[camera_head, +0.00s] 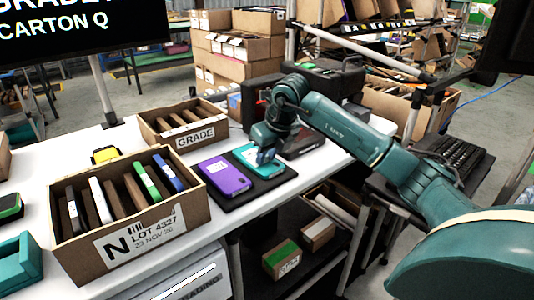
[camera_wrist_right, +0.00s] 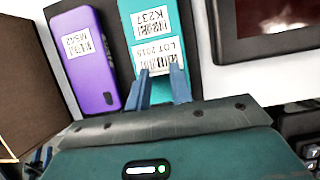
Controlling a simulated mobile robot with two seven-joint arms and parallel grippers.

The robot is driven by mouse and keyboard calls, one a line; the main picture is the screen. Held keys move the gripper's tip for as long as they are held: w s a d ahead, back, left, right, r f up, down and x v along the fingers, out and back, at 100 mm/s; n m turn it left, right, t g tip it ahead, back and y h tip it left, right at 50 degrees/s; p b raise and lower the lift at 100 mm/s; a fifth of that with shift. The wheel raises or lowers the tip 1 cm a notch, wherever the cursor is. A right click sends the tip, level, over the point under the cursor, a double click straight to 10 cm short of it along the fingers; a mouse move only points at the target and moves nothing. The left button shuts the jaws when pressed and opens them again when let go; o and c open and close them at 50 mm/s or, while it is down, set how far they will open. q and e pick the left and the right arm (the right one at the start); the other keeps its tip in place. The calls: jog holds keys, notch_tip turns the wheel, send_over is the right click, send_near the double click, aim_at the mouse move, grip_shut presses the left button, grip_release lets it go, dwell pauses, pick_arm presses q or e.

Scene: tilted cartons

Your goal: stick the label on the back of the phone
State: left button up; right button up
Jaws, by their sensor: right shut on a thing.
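A teal phone (camera_head: 258,160) lies back up on a black mat (camera_head: 240,196), beside a purple phone (camera_head: 224,176). In the right wrist view the teal phone (camera_wrist_right: 174,88) bears a white label marked K237 (camera_wrist_right: 156,24) near its top. A second white label, marked LOT 2015 (camera_wrist_right: 158,56), shows just below it, at my right gripper's fingertips (camera_wrist_right: 161,80). My right gripper (camera_head: 266,152) is over the teal phone and shut on this label. The label looks flat over the phone's back; I cannot tell whether it touches. My left gripper is not in view.
A carton marked N LOT 4327 (camera_head: 140,243) with upright phones and dividers stands left of the mat. A GRADE carton (camera_head: 194,140) stands behind. A dark device (camera_head: 303,143) lies right of the teal phone. A teal object (camera_head: 20,264) sits at the far left.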

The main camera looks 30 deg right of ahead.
jog(key=shift+f, duration=0.1)
jog(key=o, duration=0.9)
jog(key=shift+r, duration=0.2)
pick_arm(q)
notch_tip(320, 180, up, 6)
jog(key=p, duration=0.7)
pick_arm(e)
jog(key=w+r+v, duration=0.1)
jog(key=w+v, duration=0.1)
jog(key=v, duration=1.6)
jog(key=shift+r, duration=0.15)
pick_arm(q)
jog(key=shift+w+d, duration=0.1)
pick_arm(e)
jog(key=shift+a, duration=0.1)
